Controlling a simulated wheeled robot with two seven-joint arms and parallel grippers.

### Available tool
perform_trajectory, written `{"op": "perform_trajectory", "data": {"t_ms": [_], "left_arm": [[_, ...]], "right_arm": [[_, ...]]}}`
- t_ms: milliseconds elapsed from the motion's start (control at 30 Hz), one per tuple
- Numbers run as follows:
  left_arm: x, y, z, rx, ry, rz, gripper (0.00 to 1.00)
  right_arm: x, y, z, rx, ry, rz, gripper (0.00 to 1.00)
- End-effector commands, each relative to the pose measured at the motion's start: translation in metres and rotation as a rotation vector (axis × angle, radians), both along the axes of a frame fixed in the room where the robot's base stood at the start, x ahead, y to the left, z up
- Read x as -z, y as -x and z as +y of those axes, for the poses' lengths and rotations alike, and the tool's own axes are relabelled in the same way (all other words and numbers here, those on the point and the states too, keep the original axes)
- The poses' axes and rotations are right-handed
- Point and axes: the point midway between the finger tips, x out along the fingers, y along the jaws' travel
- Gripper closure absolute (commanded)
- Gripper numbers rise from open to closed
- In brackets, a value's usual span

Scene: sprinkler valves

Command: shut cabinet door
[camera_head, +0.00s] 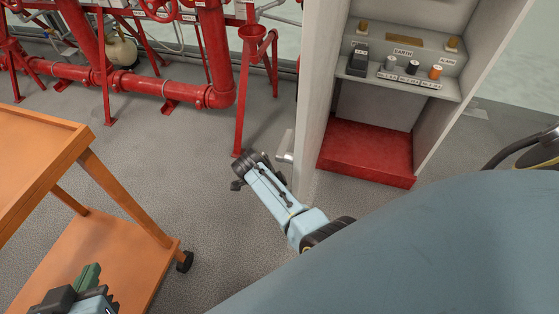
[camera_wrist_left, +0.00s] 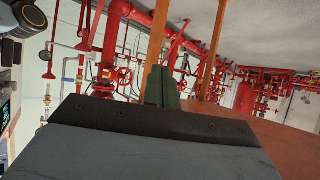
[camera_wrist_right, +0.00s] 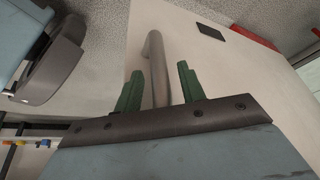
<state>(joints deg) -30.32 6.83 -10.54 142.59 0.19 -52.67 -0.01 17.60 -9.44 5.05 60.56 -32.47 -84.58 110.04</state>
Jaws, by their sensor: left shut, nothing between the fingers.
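The grey cabinet (camera_head: 459,68) stands open at the upper right, its shelf and red floor showing. Its pale door (camera_head: 315,95) shows nearly edge-on on the left side of the opening. In the right wrist view the door (camera_wrist_right: 215,60) is a broad pale panel with a metal bar handle (camera_wrist_right: 156,65). My right gripper (camera_wrist_right: 160,70) is open, a green finger on each side of the handle; contact cannot be told. Its fingers are hidden in the head view. My left gripper (camera_head: 90,274) is shut and empty over the orange cart; its fingers (camera_wrist_left: 162,88) are together.
The orange cart (camera_head: 40,150) stands at the left, near my left gripper. Red pipes and stands (camera_head: 215,93) fill the back left. The cabinet shelf (camera_head: 452,88) holds several small labelled items. Grey floor (camera_head: 200,170) is open between cart and cabinet.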

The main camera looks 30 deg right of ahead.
Motion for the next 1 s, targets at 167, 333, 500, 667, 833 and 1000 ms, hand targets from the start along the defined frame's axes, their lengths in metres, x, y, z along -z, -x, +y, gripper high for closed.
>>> {"op": "perform_trajectory", "data": {"t_ms": [167,333,500,667,833,1000], "left_arm": [[0.000,0.000,0.000,0.000,0.000,0.000,1.00],[0.000,0.000,0.000,0.000,0.000,0.001,1.00],[0.000,0.000,0.000,0.000,0.000,0.001,1.00],[0.000,0.000,0.000,0.000,0.000,0.002,1.00],[0.001,0.001,0.000,-0.001,-0.003,0.011,1.00],[0.015,0.015,0.007,-0.011,-0.030,0.124,1.00]], "right_arm": [[0.000,0.000,0.000,0.000,0.000,0.000,0.60],[0.000,0.000,0.000,0.000,0.000,0.000,0.83],[0.000,0.000,0.000,0.000,0.000,0.000,1.00],[0.000,0.000,0.000,-0.001,0.000,0.000,1.00],[0.000,0.001,-0.001,-0.003,0.000,0.001,1.00],[-0.001,0.007,-0.005,-0.014,0.000,0.002,1.00]]}}
